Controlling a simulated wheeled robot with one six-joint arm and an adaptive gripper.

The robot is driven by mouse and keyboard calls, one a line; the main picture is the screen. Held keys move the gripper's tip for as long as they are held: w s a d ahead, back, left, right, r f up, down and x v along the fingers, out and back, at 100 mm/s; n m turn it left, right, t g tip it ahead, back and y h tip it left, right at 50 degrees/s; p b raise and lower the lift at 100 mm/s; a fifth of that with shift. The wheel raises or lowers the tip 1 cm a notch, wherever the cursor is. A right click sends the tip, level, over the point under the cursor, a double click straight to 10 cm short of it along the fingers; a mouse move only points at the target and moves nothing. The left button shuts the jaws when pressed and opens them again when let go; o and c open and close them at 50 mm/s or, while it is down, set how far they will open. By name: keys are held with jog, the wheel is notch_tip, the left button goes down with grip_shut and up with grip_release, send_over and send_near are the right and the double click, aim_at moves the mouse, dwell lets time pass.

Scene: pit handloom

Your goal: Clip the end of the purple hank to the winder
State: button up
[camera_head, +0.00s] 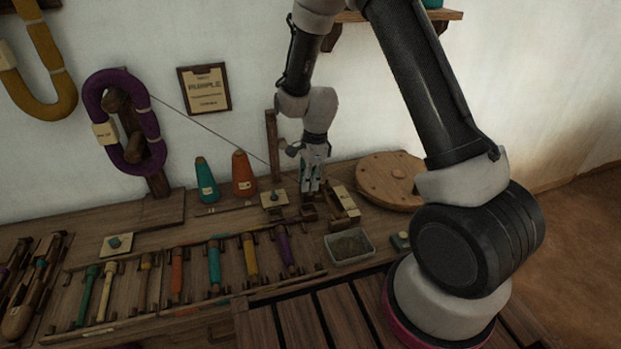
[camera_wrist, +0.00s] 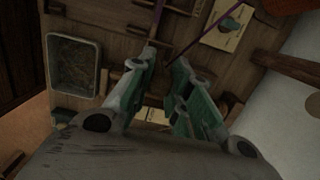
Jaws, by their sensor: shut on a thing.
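The purple hank (camera_head: 124,122) hangs as a loop on a wooden holder at the left, with a pale tag on it. A thin thread (camera_head: 210,130) runs taut from it down right to an upright wooden post (camera_head: 271,143). My gripper (camera_head: 312,188) points down beside that post, low over small wooden parts on the bench. In the wrist view, thin purple strands run up to my fingers (camera_wrist: 165,68), which are shut on the thread's end; the grip point itself is hard to see. I cannot tell for certain which wooden part is the winder.
A round wooden disc (camera_head: 391,180) lies right of my gripper. A grey tray (camera_head: 349,246) stands in front, also in the wrist view (camera_wrist: 74,63). Teal (camera_head: 206,180) and orange (camera_head: 243,174) cones stand left of the post. A rack of coloured bobbins (camera_head: 214,265) fills the front.

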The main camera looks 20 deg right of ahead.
jog(key=shift+a+f, duration=0.1)
jog(key=shift+f, duration=4)
jog(key=o, duration=0.8)
jog(key=shift+o, duration=0.2)
jog(key=o, duration=0.3)
